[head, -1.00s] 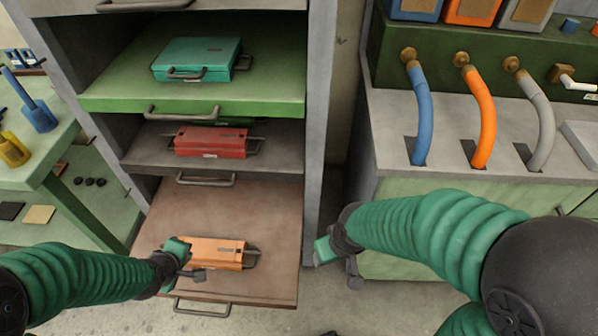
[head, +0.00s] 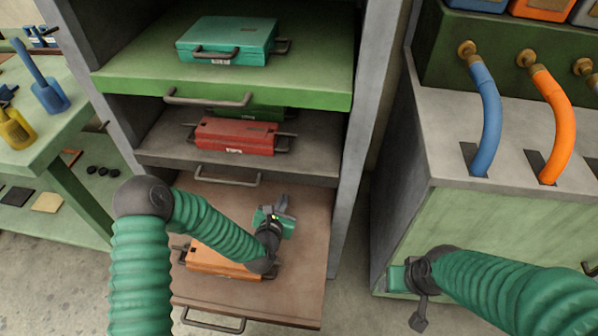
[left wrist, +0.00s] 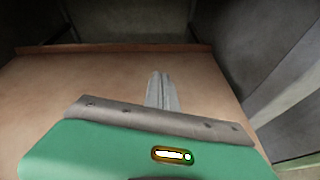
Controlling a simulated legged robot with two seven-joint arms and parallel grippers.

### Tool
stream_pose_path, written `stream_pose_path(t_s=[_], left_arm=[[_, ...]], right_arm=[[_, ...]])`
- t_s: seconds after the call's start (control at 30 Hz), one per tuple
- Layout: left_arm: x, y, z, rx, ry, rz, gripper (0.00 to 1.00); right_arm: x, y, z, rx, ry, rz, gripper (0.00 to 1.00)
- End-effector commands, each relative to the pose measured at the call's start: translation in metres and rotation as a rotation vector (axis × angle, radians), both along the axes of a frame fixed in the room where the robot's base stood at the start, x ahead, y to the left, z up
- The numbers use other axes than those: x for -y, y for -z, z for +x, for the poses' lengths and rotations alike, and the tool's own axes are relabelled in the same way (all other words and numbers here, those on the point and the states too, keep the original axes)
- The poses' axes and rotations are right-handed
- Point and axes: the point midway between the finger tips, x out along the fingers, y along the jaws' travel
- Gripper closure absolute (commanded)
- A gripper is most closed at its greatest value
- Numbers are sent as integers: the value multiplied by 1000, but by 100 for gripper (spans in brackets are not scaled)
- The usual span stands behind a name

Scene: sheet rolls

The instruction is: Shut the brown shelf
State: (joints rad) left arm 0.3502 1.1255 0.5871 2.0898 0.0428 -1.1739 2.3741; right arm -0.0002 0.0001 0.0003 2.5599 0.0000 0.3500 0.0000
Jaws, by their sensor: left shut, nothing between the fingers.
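The brown shelf (head: 300,290) is the lowest one in the grey cabinet and is slid out, with its grey handle (head: 213,322) at the front edge. An orange case (head: 215,262) lies on it, partly hidden by my left arm. My left gripper (head: 284,205) is over the brown shelf, beyond the orange case, with its fingers shut and empty. In the left wrist view the shut fingers (left wrist: 161,90) point toward the shelf's back edge. My right gripper (head: 398,279) is low before the green bench, right of the shelf; its fingers do not show clearly.
Above is a grey shelf (head: 310,160) with a red case (head: 235,136), and a slid-out green shelf (head: 320,85) with a teal case (head: 227,40). The cabinet's side wall (head: 365,150) stands at right. A bench (head: 450,150) with hoses is further right, a green table (head: 70,130) left.

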Motion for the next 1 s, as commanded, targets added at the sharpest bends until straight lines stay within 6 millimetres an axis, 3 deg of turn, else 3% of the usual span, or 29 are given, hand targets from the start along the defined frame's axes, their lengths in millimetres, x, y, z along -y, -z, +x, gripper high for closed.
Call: stream_pose_path(t_s=[0.03, 0.1, 0.27, 0.63, 0.8, 1.0], left_arm=[[-4, 10, 2, 14, -55, -79, 100], [-7, 12, 5, 35, -113, -166, 100], [-8, 14, 17, 49, -136, -199, 100], [-5, 41, 91, 48, -133, -197, 100], [-4, 43, 123, 48, -133, -197, 100], [-4, 40, 140, 45, -133, -197, 100]], right_arm=[[0, 8, 0, 0, 0, 0, 41], [0, 10, 0, 0, 0, 0, 41], [0, 16, 0, 0, 0, 0, 41], [0, 57, 0, 0, 1, 0, 41], [0, 73, 0, 0, 0, 0, 41], [0, 80, 0, 0, 0, 0, 41]])
